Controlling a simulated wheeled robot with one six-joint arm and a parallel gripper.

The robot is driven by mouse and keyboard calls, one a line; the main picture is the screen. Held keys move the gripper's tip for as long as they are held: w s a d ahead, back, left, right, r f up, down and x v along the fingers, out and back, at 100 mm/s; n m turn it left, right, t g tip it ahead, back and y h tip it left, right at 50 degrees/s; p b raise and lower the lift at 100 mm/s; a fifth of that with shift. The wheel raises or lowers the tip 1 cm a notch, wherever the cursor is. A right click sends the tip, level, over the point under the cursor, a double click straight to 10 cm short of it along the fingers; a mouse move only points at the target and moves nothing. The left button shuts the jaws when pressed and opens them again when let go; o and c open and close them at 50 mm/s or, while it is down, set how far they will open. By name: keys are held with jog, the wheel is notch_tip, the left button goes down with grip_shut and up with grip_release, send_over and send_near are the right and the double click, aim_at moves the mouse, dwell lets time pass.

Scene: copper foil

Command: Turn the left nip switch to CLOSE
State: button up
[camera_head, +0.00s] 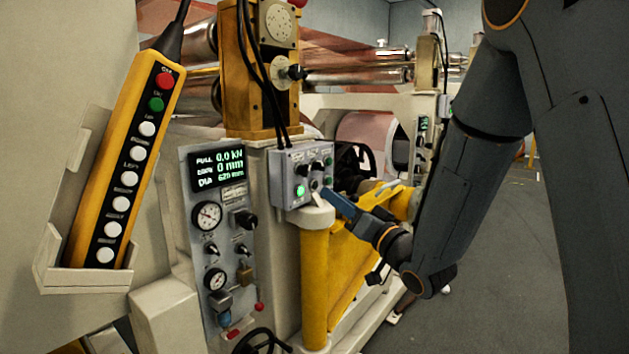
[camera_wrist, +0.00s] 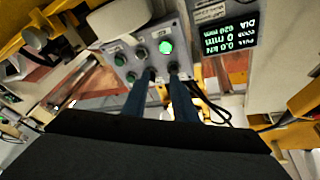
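A small grey control box (camera_head: 289,161) with a lit green button (camera_head: 299,191), dark knobs and other buttons sits below the yellow upright. The box also shows in the wrist view (camera_wrist: 182,35), with its lit green button (camera_wrist: 165,47). Its labels are too small to read, so I cannot tell which knob is the left nip switch or how it is set. My gripper (camera_head: 328,194) is at the lower right of the box in the head view. In the wrist view my two blue fingers (camera_wrist: 162,70) stand apart, tips close to the box face. Contact is unclear.
A panel with a display (camera_head: 217,168), gauges and knobs stands left of the box. A yellow pendant (camera_head: 128,150) rests in a holder at far left. A rounded cream cap on a yellow post (camera_head: 315,260) is just below the box. Open floor (camera_head: 500,260) lies right.

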aim_at(308, 172)
jog(key=shift+y, duration=0.9)
jog(key=w+a+r+p, duration=0.1)
jog(key=a, duration=0.1)
jog(key=w+a+r, duration=0.1)
jog(key=w+r, duration=0.1)
jog(key=w+a+r+p, duration=0.1)
jog(key=a, duration=0.1)
jog(key=shift+w+a+r+p, duration=0.15)
jog(key=shift+w+a+p, duration=0.05)
jog(key=shift+a+p, duration=0.15)
